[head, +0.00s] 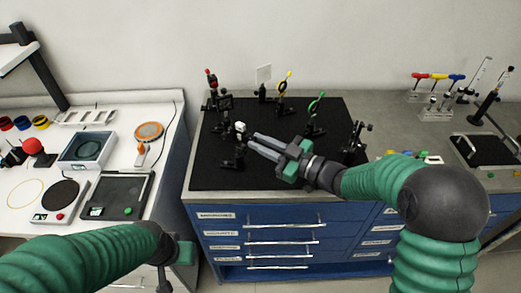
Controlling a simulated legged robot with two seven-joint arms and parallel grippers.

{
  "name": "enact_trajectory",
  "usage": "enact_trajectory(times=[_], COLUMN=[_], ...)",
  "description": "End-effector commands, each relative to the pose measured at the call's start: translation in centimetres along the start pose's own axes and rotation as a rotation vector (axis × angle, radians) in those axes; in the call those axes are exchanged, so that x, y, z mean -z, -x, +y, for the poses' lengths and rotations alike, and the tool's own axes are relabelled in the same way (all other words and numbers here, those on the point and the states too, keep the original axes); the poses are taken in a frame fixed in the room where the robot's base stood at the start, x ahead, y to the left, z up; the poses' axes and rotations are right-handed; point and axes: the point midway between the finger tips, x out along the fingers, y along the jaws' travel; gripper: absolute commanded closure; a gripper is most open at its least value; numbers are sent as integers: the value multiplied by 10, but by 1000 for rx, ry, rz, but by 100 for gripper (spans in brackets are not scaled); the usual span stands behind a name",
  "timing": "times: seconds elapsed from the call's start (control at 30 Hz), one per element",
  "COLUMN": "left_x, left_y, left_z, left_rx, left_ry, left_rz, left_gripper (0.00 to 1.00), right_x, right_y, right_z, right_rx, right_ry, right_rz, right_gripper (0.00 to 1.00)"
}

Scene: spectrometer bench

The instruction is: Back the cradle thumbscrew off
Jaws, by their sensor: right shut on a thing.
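The cradle (239,150) is a small black mount with a white block at its top, standing on the black breadboard left of its middle. My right gripper (248,141) reaches in from the right, with its two long grey fingers at the cradle's right side. It is shut on the cradle thumbscrew, which is too small and too covered by the fingertips to make out. My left gripper (176,262) is low at the picture's bottom, in front of the white table and far from the cradle. Its fingers hardly show, so its opening cannot be told.
A black mount (356,137) stands near my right wrist. The board's front left is clear.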

Motion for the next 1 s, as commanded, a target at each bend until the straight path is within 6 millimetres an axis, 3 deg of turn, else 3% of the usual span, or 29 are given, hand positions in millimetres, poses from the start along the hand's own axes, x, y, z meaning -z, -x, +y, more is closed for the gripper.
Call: enact_trajectory(times=[0.03, 1.0], left_x=[-3, -30], left_y=[-11, -126], left_z=[0, 0], left_rx=[0, 0], left_ry=[0, 0], left_rz=[0, 0], left_gripper=[64, 64], right_x=[-8, -12], right_y=[1, 1], right_z=[-2, -3], right_rx=[1, 4], right_ry=[40, 962], right_rz=[-7, -7], right_gripper=[100, 100])
